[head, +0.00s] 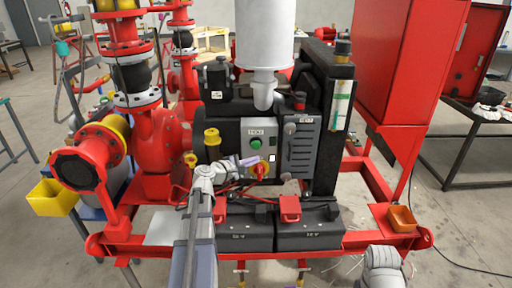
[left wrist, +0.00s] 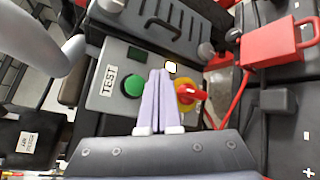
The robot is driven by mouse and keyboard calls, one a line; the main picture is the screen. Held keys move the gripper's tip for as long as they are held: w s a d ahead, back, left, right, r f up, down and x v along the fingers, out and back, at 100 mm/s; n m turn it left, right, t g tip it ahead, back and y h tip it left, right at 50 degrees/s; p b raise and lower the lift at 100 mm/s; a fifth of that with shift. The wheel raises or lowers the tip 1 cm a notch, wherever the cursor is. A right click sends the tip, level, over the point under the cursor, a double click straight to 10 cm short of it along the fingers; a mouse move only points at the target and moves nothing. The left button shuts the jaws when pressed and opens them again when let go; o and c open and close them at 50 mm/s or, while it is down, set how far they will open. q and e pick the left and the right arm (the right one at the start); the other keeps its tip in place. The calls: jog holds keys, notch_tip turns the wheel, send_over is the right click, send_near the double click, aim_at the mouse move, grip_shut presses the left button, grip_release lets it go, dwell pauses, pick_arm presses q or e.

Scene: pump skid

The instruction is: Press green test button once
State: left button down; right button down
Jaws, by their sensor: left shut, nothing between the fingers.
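The green test button (head: 256,143) sits on a grey control panel (head: 270,131) on the front of the engine, below a label. In the left wrist view the green button (left wrist: 133,85) is beside the label "TEST" on the grey panel (left wrist: 104,88). My left gripper (head: 256,161) is shut and empty, its fingertips in front of the panel just below the button in the head view. Contact with the panel cannot be told. My right gripper is not in view.
The red-and-yellow switch also shows in the head view (head: 261,170), close to the left fingers. Two black batteries (head: 308,236) with red covers stand below on the red skid frame (head: 350,240). Red pump pipes (head: 160,140) stand at left, a red cabinet (head: 405,65) at right.

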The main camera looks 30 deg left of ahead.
aim_at(259, 147)
pick_arm(q)
jog(key=shift+w+a, duration=0.5)
jog(key=shift+w, duration=0.3)
jog(key=shift+w+a, duration=0.5)
jog(key=shift+w, duration=0.35)
jog(key=shift+w+a, duration=0.5)
jog(key=shift+w, duration=0.3)
jog(key=shift+w+a, duration=0.1)
jog(key=shift+w+a, duration=0.15)
jog(key=shift+w, duration=0.1)
jog(key=shift+w+a, duration=0.3)
jog(key=shift+w, duration=0.25)
dwell(1.0)
jog(key=shift+s, duration=0.1)
jog(key=shift+s+d, duration=0.55)
jog(key=shift+s, duration=0.25)
jog(key=s+d, duration=0.1)
jog(key=s, duration=0.2)
jog(key=s+d, duration=0.1)
jog(key=shift+s+d, duration=0.15)
jog(key=shift+d, duration=0.15)
dwell(0.3)
